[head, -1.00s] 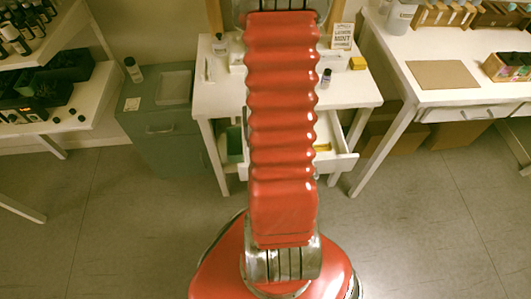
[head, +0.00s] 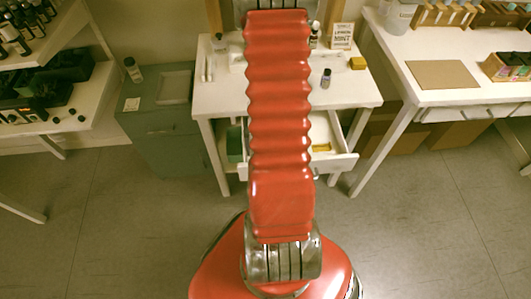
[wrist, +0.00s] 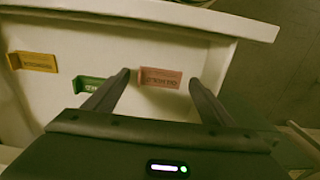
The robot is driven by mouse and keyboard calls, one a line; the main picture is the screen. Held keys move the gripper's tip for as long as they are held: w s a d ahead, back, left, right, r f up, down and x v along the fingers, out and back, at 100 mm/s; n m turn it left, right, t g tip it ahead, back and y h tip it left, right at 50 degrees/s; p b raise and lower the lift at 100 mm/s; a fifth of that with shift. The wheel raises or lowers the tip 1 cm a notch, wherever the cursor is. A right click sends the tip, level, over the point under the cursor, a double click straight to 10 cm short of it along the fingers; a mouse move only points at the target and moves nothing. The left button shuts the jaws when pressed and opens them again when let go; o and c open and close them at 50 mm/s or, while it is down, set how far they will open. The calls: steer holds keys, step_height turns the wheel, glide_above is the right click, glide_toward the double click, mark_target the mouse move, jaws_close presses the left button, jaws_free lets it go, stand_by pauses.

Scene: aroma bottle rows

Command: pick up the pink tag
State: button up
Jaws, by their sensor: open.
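The pink tag (wrist: 160,78) shows in the wrist view, lying on the white floor of what looks like the open drawer, with dark lettering on it. My gripper (wrist: 159,84) is open, its two dark fingers to the left and right of the pink tag in the picture. I cannot tell how high the fingers are above it. A green tag (wrist: 91,85) lies just left of the left finger, partly hidden by it. A yellow tag (wrist: 39,62) lies farther left. In the head view my arm hides the gripper and the pink tag.
The open drawer (head: 344,163) juts from the white table (head: 352,92), its wall (wrist: 150,13) running across the top of the wrist view. A dark bottle (head: 326,78) stands on the tabletop. A grey-green cabinet (head: 165,135) stands left of the table.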

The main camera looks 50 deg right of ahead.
steer(key=shift+c, duration=0.7)
steer(key=c, duration=1)
steer(key=shift+r, duration=0.15)
step_height(320, 180, up, 10)
stand_by(0.4)
